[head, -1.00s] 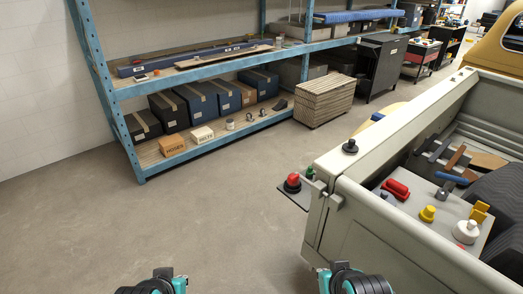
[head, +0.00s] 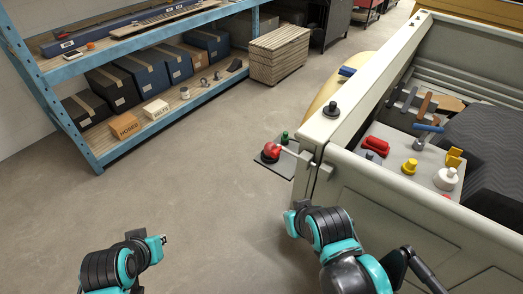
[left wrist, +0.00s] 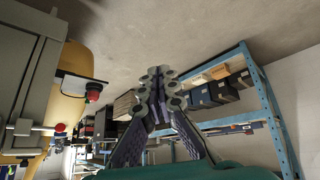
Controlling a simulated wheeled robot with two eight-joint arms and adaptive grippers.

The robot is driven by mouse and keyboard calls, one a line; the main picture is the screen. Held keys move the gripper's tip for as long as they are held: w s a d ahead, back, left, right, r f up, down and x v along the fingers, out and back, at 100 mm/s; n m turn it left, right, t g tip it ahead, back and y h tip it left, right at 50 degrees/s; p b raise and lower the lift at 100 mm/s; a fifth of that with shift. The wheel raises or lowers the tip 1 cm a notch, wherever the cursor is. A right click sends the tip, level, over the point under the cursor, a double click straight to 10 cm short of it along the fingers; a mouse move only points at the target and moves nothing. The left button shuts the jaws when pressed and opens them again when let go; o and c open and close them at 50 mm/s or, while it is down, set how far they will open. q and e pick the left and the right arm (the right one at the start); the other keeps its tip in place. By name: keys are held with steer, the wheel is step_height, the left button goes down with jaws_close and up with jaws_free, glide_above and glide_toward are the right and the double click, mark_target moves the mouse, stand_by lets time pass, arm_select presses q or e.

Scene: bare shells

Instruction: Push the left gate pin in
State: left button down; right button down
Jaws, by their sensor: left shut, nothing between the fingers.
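The left gate pin looks like a light grey bar (head: 308,158) at the tailgate's left corner, with a red end next to a red knob (head: 269,154). The two red parts overlap in the head view, so how far the pin is in cannot be told. In the left wrist view a red ball (left wrist: 60,128) sits at the end of a pale bar, below a red knob (left wrist: 93,93). My left gripper (left wrist: 161,84) is shut and empty, apart from both, which are to its left. My left arm shows low left in the head view.
The pale truck bed (head: 345,97) fills the right, holding a panel with a red handle (head: 376,146) and a yellow knob (head: 409,166). Blue shelving (head: 75,125) with boxes stands at left. A wooden crate stack (head: 279,56) is behind. The floor between is clear.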

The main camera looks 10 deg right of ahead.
arm_select(q)
steer(key=w+d+r+h, duration=0.2)
steer(key=w+d+h, duration=0.5)
steer(key=w+d, duration=0.3)
steer(key=w+d+r+h, duration=0.2)
steer(key=w+d+h, duration=0.5)
steer(key=w+d, duration=0.4)
steer(key=shift+d+t, duration=0.3)
steer(key=shift+t, duration=0.1)
steer(key=shift+d, duration=0.1)
steer(key=w+d+f+b, duration=0.2)
steer(key=d+b, duration=0.2)
steer(key=d, duration=0.7)
steer(key=shift+f, duration=0.4)
